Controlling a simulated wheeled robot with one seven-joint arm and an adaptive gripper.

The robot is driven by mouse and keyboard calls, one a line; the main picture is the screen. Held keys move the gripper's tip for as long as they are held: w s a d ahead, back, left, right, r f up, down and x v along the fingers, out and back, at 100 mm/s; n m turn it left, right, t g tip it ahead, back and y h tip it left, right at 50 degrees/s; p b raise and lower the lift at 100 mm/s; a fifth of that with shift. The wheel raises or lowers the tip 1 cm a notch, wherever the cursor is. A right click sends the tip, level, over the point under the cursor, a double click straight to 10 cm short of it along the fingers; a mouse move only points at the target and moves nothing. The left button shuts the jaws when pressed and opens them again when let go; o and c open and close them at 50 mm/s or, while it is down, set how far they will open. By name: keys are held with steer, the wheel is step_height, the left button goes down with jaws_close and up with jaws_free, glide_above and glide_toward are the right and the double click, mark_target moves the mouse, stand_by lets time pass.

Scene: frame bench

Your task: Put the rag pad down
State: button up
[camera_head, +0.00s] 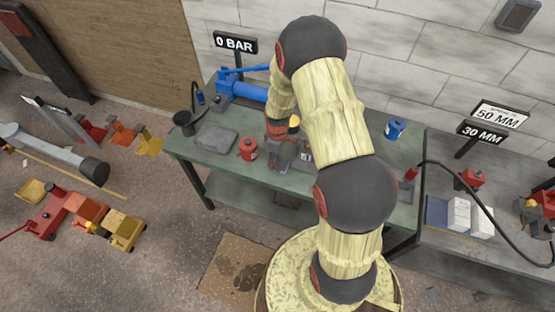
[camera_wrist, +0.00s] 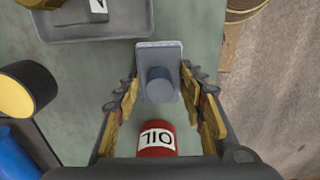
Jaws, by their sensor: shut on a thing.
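My gripper (camera_wrist: 160,88) is shut on a grey block-like pad with a round knob (camera_wrist: 159,76), which I take for the rag pad. The pad lies between the two fingers in the wrist view, over the green bench top. I cannot tell whether its underside touches the bench. In the head view my gripper (camera_head: 283,155) is low over the middle of the bench (camera_head: 178,141), partly behind my arm. The pad is not clear there.
A red oil can (camera_head: 247,149) stands just left of my gripper; it also shows in the wrist view (camera_wrist: 156,150). A grey tray (camera_wrist: 140,25) is close by on the other side. A blue pump (camera_head: 245,90) is behind. A dark grey slab (camera_head: 214,138) lies left.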

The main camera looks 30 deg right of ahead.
steer(key=o, duration=1.1)
steer(key=a+r+m+t+p, duration=0.1)
steer(key=a+r, duration=0.2)
steer(key=r, duration=2)
steer(key=s+a+r+m+t, duration=0.1)
steer(key=s+a+r, duration=0.2)
steer(key=r, duration=0.3)
steer(key=s+a+r+m+t, duration=0.1)
steer(key=s+a+r+m, duration=0.15)
steer(key=r, duration=0.35)
steer(key=s+a+r+m+t, duration=0.1)
steer(key=s+a+r, duration=0.1)
steer(key=s, duration=0.3)
steer(key=s+a+r+m, duration=0.1)
steer(key=s+r, duration=0.3)
steer(key=s+a+r+m+t, duration=0.1)
steer(key=s+a+r, duration=0.1)
steer(key=s, duration=0.3)
steer(key=shift+s+a+r+t, duration=0.3)
steer(key=shift+s+r, duration=0.05)
steer(key=shift+r, duration=0.25)
